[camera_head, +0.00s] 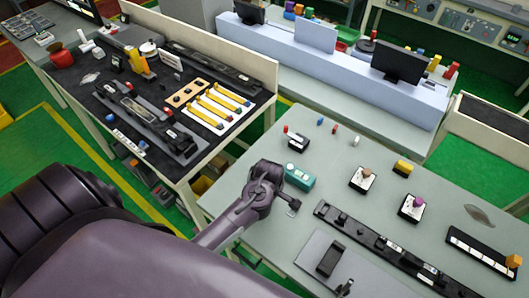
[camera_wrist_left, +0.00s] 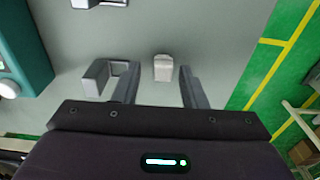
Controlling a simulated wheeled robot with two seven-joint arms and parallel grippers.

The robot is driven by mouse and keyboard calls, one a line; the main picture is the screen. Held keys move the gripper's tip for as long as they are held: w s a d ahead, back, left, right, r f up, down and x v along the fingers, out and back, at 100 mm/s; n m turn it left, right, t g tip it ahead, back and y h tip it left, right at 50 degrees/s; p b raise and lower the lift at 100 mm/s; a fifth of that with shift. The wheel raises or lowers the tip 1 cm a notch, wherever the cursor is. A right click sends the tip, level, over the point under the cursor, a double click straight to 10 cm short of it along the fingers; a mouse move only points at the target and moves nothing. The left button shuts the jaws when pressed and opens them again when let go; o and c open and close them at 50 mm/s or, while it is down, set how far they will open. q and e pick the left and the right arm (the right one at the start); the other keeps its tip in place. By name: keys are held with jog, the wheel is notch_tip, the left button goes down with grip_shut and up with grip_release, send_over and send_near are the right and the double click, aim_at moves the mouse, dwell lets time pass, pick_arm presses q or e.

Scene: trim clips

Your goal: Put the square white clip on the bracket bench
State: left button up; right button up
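A small white clip (camera_wrist_left: 163,67) with rounded corners lies on the grey tabletop in the left wrist view. My left gripper (camera_head: 276,196) is low over the left part of the right-hand bench (camera_head: 400,175). Its two fingers are apart in the wrist view, with the white clip between and just beyond their tips and no visible contact. A grey bracket-shaped piece (camera_wrist_left: 110,78) lies beside the left finger. In the head view the gripper hides the white clip. I cannot tell which bench is the bracket bench. My right gripper is not in view.
A teal box (camera_head: 299,176) stands close behind the left gripper. A long black rail (camera_head: 370,241) and a grey plate (camera_head: 320,262) lie to its right. A second bench at left holds black rails (camera_head: 160,122) and yellow strips (camera_head: 215,107). Green floor separates the benches.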

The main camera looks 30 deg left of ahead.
pick_arm(q)
notch_tip(320, 180, up, 12)
jog(key=b, duration=0.2)
jog(key=shift+d+r+b, duration=0.2)
jog(key=shift+d+b, duration=0.15)
jog(key=shift+d, duration=0.1)
jog(key=shift+s+f, duration=0.1)
jog(key=shift+s, duration=0.05)
